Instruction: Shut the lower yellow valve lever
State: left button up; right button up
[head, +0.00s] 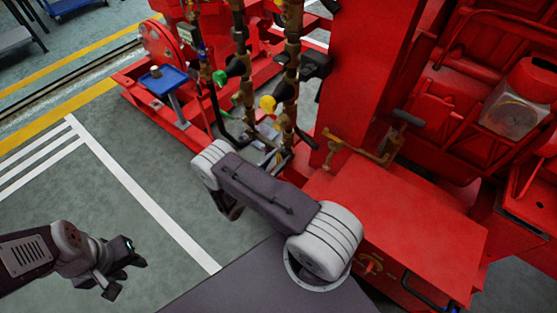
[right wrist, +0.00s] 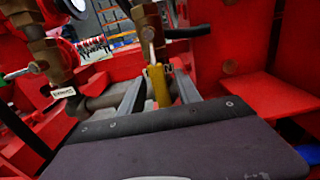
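A yellow valve lever (right wrist: 158,86) shows in the right wrist view, hanging below a brass valve body (right wrist: 150,30). My right gripper (right wrist: 160,92) is open, with one grey finger on each side of this lever and small gaps visible. Contact cannot be told. In the head view a yellow handle (head: 267,104) sits on the brass pipe stack (head: 290,75). I cannot tell whether it is the same lever. My right forearm hides most of my right gripper there. My left gripper (head: 126,277) is open and empty over the floor at lower left.
Green handles (head: 222,78) sit on the neighbouring pipe. A red panel (head: 362,70) and a red box (head: 420,225) with a brass pipe stand right of the pipes. A blue-topped stand (head: 164,78) is at left. The floor at left is clear.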

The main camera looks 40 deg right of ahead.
grip_shut()
dwell(1.4)
